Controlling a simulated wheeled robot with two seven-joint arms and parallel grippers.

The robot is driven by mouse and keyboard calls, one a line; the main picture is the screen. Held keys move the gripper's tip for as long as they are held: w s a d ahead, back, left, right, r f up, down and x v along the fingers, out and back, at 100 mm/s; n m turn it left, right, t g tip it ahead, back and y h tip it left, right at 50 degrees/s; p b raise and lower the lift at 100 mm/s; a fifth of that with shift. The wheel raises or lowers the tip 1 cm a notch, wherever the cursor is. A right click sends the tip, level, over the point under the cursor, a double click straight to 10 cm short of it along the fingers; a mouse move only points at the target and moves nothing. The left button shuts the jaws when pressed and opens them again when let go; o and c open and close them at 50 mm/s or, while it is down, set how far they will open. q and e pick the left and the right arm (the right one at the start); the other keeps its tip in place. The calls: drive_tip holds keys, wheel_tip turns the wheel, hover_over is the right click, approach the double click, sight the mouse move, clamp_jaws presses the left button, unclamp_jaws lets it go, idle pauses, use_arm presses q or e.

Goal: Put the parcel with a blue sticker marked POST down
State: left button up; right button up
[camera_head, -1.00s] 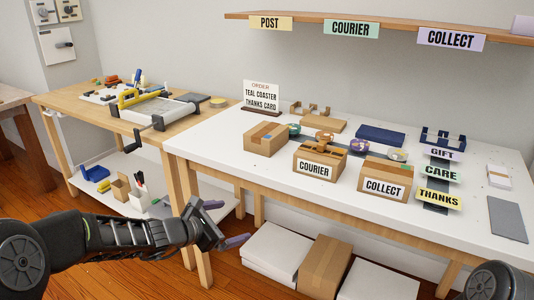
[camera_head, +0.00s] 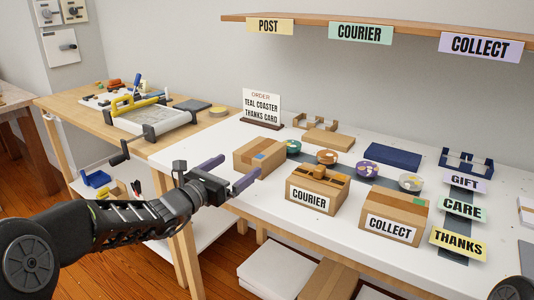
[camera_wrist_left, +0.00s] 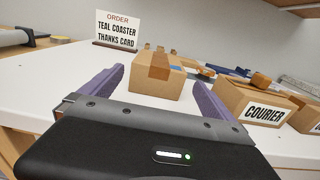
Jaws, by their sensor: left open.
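A brown parcel (camera_head: 252,158) with a blue sticker on top stands on the white table, left of the COURIER parcel. No POST lettering shows on its visible sides. In the left wrist view this parcel (camera_wrist_left: 155,82) stands ahead, between the two fingers in the picture. My left gripper (camera_head: 236,172) is open and empty at the table's front edge, close to the parcel and apart from it. The POST sign (camera_head: 269,26) hangs at the left end of the wall shelf. My right gripper is out of view.
The COURIER parcel (camera_head: 311,197) and COLLECT parcel (camera_head: 389,226) stand to the right. The order sign (camera_head: 261,106) is behind the parcel. The wall shelf (camera_head: 370,28) runs above the table.

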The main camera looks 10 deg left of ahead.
sight(260, 148)
use_arm(q)
drive_tip(key=shift+s, duration=0.15)
drive_tip(key=x, duration=0.6)
drive_tip(key=shift+w, duration=0.45)
drive_tip(key=shift+x, duration=2.65)
drive_tip(key=shift+r, duration=0.1)
drive_tip(key=shift+r, duration=0.1)
drive_tip(key=c, duration=1.6)
wheel_tip(260, 148, up, 10)
drive_tip(key=p, duration=0.2)
drive_tip(key=shift+p, duration=0.4)
